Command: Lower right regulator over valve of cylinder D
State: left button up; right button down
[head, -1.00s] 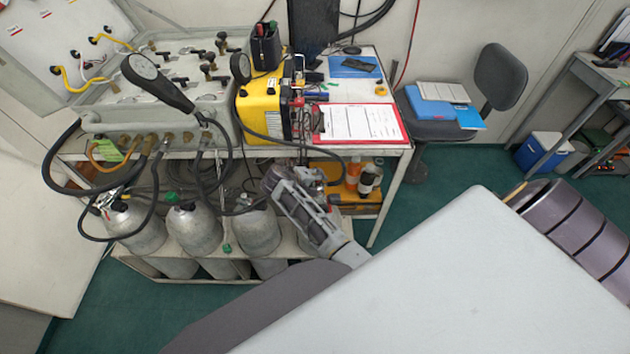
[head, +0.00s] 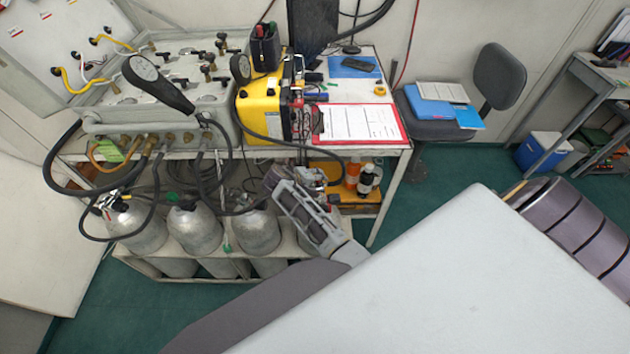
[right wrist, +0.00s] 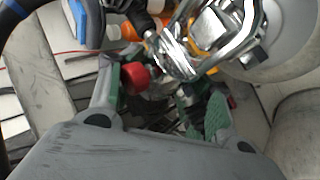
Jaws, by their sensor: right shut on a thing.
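My right gripper (head: 284,180) is beside the right end of the cylinder row under the bench. In the right wrist view, my right gripper (right wrist: 165,92) has its green-padded fingers closed around the regulator, with a red knob (right wrist: 135,78) by the left finger. The regulator's chrome metal part (right wrist: 175,58) shows just beyond the fingers. A grey cylinder (right wrist: 285,45) shows at the upper right of that view. In the head view, my gripper and arm cover most of the row's right end, so whether the regulator touches cylinder D's valve cannot be told. My left gripper is out of view.
Several grey cylinders (head: 253,232) stand in a rack (head: 160,281) below the bench. Black hoses (head: 62,178) loop from the air panel (head: 150,125) above them. A yellow unit (head: 262,112) and a red clipboard (head: 362,123) are on the bench. Bottles (head: 368,180) stand close on the right.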

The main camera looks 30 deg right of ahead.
jog(key=shift+f, duration=0.2)
dwell(0.5)
jog(key=shift+f, duration=0.2)
jog(key=shift+f, duration=0.15)
dwell(0.6)
dwell(0.4)
jog(key=shift+f, duration=0.1)
dwell(0.5)
jog(key=shift+f, duration=0.15)
